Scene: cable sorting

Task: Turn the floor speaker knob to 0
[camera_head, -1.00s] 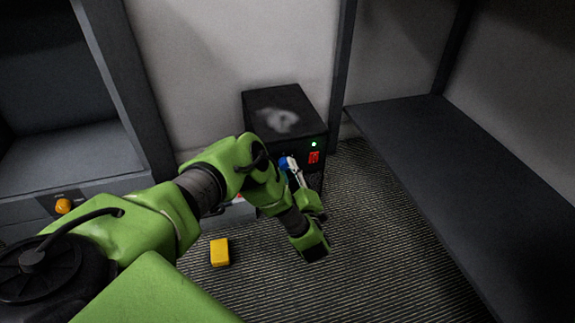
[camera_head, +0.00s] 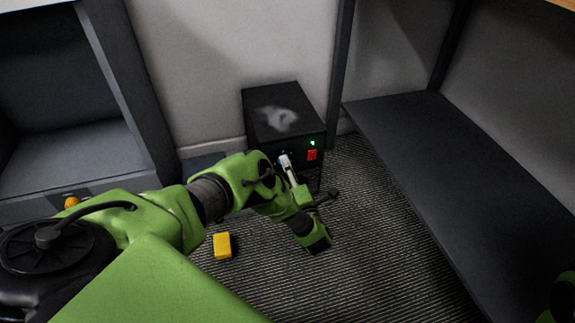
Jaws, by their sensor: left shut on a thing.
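The floor speaker (camera_head: 260,125) is a black box on the striped carpet against the back wall, with a pale smudge on its top. Its front has a small green light (camera_head: 312,143) and a red switch (camera_head: 312,155). My left arm reaches in from the left, and my left gripper (camera_head: 286,162) is at the speaker's front, left of the red switch. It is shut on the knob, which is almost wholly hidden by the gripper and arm. The knob's setting and scale cannot be read. My right gripper is not in view.
A yellow block (camera_head: 222,245) lies on the carpet below my left arm. A dark shelf (camera_head: 450,170) runs along the right side, and a dark cabinet (camera_head: 75,150) stands at the left. Carpet between speaker and right shelf is clear.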

